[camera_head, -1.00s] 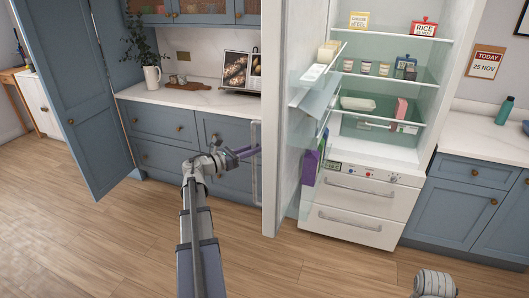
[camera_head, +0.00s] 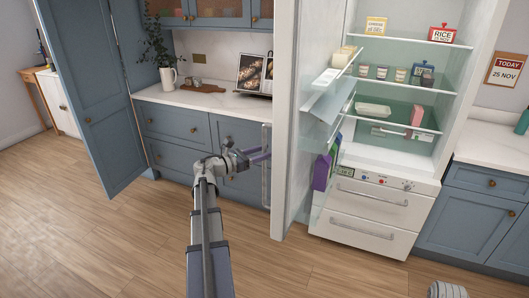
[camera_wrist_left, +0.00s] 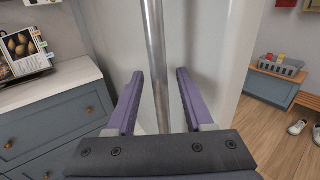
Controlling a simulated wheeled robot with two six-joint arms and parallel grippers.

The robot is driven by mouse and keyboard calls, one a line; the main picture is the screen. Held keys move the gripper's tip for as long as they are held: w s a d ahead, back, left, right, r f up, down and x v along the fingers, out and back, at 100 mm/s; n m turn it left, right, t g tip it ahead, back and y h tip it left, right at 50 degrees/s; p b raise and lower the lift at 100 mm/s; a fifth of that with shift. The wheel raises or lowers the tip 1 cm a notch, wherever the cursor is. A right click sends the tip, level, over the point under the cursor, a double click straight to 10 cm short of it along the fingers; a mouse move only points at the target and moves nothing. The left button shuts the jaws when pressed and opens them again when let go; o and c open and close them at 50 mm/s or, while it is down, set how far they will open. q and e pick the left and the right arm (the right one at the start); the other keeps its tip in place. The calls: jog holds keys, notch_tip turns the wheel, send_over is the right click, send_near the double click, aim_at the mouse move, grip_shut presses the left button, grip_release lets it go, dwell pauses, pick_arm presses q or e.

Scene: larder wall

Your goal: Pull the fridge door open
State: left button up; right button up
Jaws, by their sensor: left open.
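The white fridge door (camera_head: 285,130) stands wide open, seen nearly edge-on in the head view, with shelves on its inner side. Its long vertical handle (camera_head: 266,185) is on the outer face, toward the left. My left gripper (camera_head: 262,156) is at this handle with its purple fingers apart. In the left wrist view the metal handle bar (camera_wrist_left: 155,45) runs upright between the two open fingers, with gaps visible on both sides. The fridge interior (camera_head: 395,125) is exposed, with glass shelves and food. My right gripper is not in view.
White drawers (camera_head: 370,210) sit below the fridge compartment. Blue cabinets with a pale worktop (camera_head: 215,101) stand left of the door, and a tall blue cabinet door (camera_head: 95,110) stands open farther left. More blue cabinets (camera_head: 475,215) are at the right.

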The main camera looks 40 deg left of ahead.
pick_arm(q)
jog(key=v, duration=0.8)
dwell(0.6)
